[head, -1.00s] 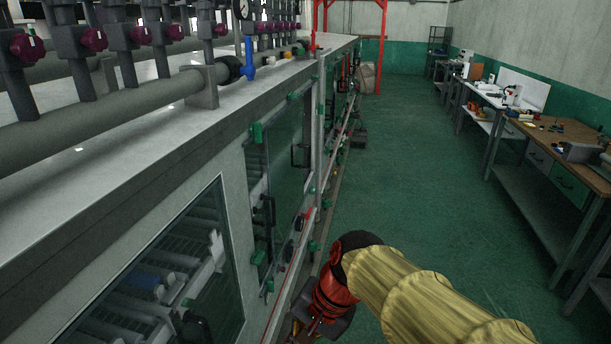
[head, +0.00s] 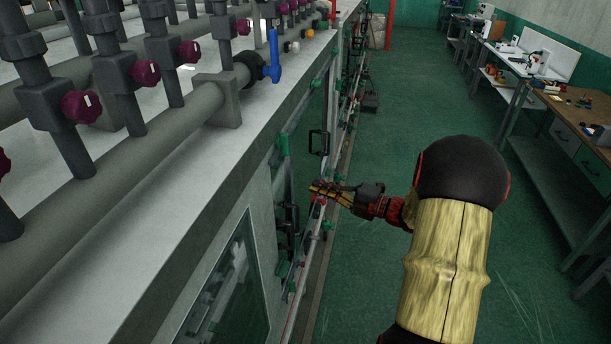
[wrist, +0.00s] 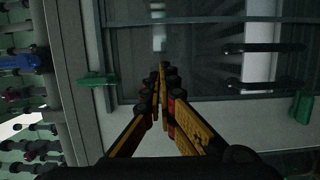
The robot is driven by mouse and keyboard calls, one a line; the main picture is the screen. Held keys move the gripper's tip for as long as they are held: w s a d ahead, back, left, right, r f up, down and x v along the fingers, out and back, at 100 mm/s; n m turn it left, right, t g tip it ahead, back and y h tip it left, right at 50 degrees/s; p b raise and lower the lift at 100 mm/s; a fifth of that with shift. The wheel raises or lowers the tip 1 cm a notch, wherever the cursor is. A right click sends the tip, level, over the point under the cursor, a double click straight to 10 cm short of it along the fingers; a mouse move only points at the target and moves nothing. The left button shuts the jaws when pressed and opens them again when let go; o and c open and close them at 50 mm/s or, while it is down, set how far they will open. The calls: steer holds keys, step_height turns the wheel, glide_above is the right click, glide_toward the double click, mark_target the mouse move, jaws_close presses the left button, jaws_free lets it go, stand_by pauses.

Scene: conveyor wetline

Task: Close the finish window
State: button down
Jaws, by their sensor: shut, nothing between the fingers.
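A dark glass window (head: 305,160) with green fittings and a black handle (head: 318,142) is in the side of the long grey machine; I cannot tell if it is the finish window or how far it stands open. My gripper (head: 318,190) is shut and empty, just outside this side, below the handle in the head view. In the wrist view my gripper (wrist: 162,72) points at the glass and frame (wrist: 200,70); contact cannot be told. Two dark handle bars (wrist: 262,48) lie right of the fingertips, with green fittings (wrist: 98,80) on either side.
A nearer glass pane (head: 225,290) and another black handle (head: 289,218) are on the same side. Pipes with purple knobs (head: 145,72) and a blue lever (head: 273,55) stand on top. Workbenches (head: 560,115) line the right; green floor (head: 410,110) between is clear.

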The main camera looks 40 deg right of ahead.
mark_target(285, 166)
steer(key=b+x, duration=0.1)
steer(key=x, duration=0.8)
steer(key=shift+a, duration=0.3)
steer(key=w+d, duration=0.2)
steer(key=shift+w+d+b, duration=0.1)
steer(key=shift+d+b, duration=0.25)
steer(key=shift+w+d, duration=0.15)
steer(key=shift+w, duration=0.1)
steer(key=shift+d, duration=0.1)
